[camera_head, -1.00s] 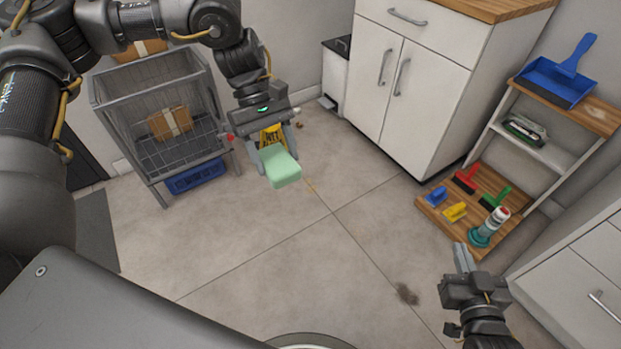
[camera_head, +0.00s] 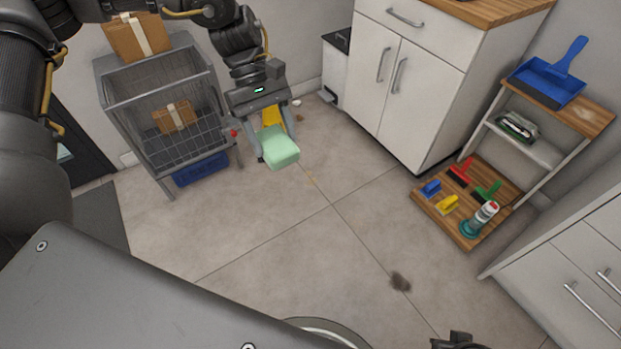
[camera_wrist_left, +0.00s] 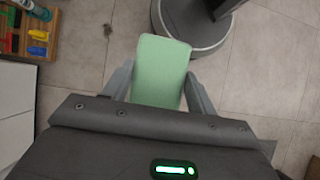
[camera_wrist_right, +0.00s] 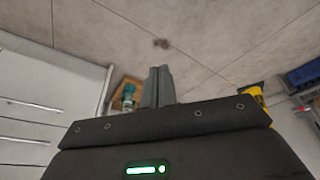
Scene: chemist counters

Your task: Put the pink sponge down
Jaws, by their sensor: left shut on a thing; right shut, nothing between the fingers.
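No pink sponge shows; the sponge in view (camera_head: 281,149) is pale mint green. My left gripper (camera_head: 276,143) is shut on it and holds it out above the floor, left of centre in the head view. In the left wrist view the sponge (camera_wrist_left: 160,72) sits between both fingers and sticks out past their tips. My right gripper (camera_wrist_right: 157,86) is shut and empty in the right wrist view. Only a small part of it shows at the bottom edge of the head view.
A wire cart (camera_head: 158,87) with cardboard boxes stands at the left. A yellow sign (camera_head: 272,117) is partly hidden behind my left gripper. A wooden shelf (camera_head: 447,222) with several brushes and a bottle is at the right, beside white cabinets (camera_head: 425,90). A dark stain (camera_head: 400,281) marks the open floor.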

